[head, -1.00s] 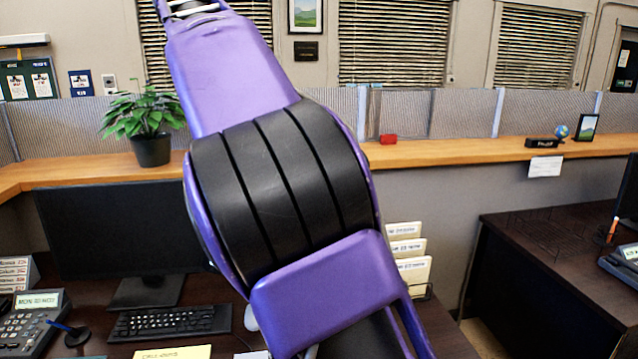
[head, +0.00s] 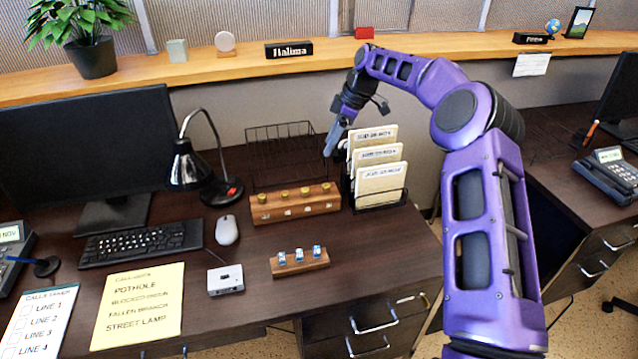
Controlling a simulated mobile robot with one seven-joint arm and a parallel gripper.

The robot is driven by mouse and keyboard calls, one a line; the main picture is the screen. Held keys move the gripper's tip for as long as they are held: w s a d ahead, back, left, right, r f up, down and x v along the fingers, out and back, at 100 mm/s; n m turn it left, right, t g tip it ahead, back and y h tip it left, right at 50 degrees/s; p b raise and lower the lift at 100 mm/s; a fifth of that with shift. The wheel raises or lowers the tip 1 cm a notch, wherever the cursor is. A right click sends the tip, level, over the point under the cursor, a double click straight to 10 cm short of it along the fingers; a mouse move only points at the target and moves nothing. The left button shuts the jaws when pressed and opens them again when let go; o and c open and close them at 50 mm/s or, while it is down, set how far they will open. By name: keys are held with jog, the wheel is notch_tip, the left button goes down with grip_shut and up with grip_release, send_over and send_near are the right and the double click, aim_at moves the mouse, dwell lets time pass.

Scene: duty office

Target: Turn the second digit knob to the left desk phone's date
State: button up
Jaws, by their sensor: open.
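A wooden block (head: 268,214) with a row of several brass knobs stands on the desk, with small pale marks along its front. The second knob from the left (head: 284,194) is among them; its digit is too small to read. The left desk phone (head: 12,250) is cut off by the left edge; its display ends in "NOV". A second ago the display showed more, seemingly "MON 10 NOV". My gripper (head: 329,152) is open and empty, pointing down above and behind the block's right end, near the card rack. It touches no knob.
A card rack (head: 380,200) stands right of the block, a wire tray (head: 280,150) behind, a lamp (head: 190,165) left. A smaller wooden stand (head: 300,266) with blue-and-white pieces, a white box (head: 226,280) and a mouse (head: 228,230) are nearby. Desk right of the stand is clear.

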aim_at(305, 189)
jog(key=x, duration=1.7)
jog(key=shift+a+f, duration=0.1)
jog(key=shift+f, duration=0.05)
grip_shut()
